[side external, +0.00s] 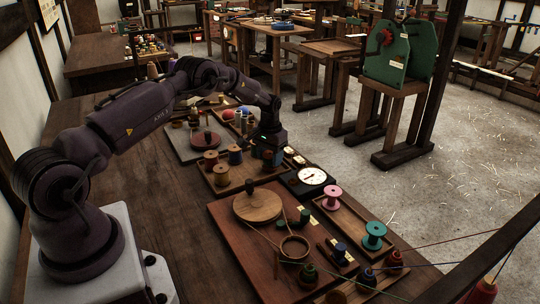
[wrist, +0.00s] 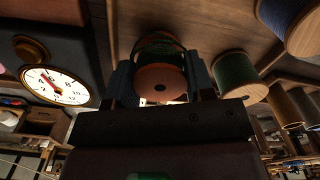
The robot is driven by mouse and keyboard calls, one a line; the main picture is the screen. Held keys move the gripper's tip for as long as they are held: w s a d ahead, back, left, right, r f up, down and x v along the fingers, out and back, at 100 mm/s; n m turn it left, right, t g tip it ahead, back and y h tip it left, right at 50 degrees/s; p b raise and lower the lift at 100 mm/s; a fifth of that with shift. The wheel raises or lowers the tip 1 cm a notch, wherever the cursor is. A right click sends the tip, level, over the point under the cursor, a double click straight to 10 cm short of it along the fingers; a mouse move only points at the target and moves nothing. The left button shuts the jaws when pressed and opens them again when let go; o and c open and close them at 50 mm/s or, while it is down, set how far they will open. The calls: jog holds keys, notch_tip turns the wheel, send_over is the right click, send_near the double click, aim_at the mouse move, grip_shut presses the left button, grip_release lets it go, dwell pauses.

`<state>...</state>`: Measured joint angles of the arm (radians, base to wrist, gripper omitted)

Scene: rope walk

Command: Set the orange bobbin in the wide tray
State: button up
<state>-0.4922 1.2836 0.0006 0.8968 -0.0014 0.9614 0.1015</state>
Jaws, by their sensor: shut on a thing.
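My gripper (side external: 268,152) is over the compartmented wooden tray (side external: 228,190) near the middle of the bench in the side view. A green bobbin (wrist: 238,72) stands close beside the right finger. A second wooden tray (side external: 350,222) at the right holds a pink bobbin (side external: 332,197) and a teal bobbin (side external: 374,235). I cannot tell which tray is the wide one, nor whether the held bobbin touches the tray.
A dial scale (side external: 312,177) stands just right of my gripper; it also shows in the wrist view (wrist: 55,85). A reddish board (side external: 235,235) with a round wooden disc (side external: 257,205) lies in front. Cords stretch across the lower right. The bench's left side (side external: 150,190) is clear.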

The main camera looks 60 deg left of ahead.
dwell(0.3)
jog(key=o, duration=1.2)
jog(key=shift+f, duration=0.1)
jog(key=shift+r, duration=4.05)
